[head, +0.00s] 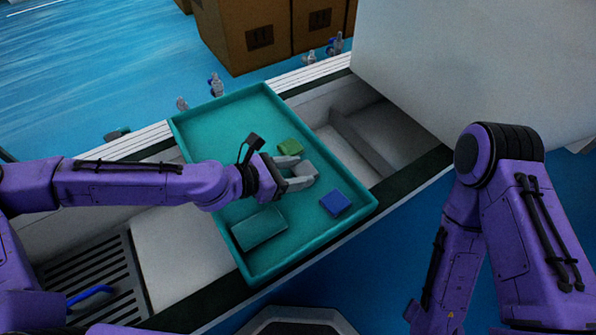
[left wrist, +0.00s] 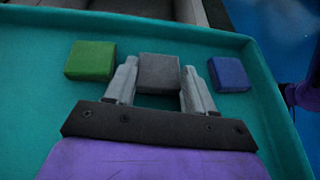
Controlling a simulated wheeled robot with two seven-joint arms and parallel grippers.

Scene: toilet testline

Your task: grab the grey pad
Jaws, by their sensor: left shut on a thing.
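The grey pad (left wrist: 159,72) is a small square block in the teal tray (left wrist: 150,32). In the left wrist view it sits between the two fingers of my left gripper (left wrist: 159,85). In the head view the left gripper (head: 296,176) reaches into the tray and is shut on the grey pad (head: 304,171), whose near part is partly covered by the fingers. I cannot tell whether the pad still touches the tray floor. My right arm shows at the right of the head view, but its gripper is out of the frame.
A green pad (head: 290,147) and a blue pad (head: 335,203) lie in the tray on either side of the grey pad. A teal block (head: 259,228) lies at the tray's near left. The tray's raised rim surrounds them. Cardboard boxes (head: 250,35) stand behind the line.

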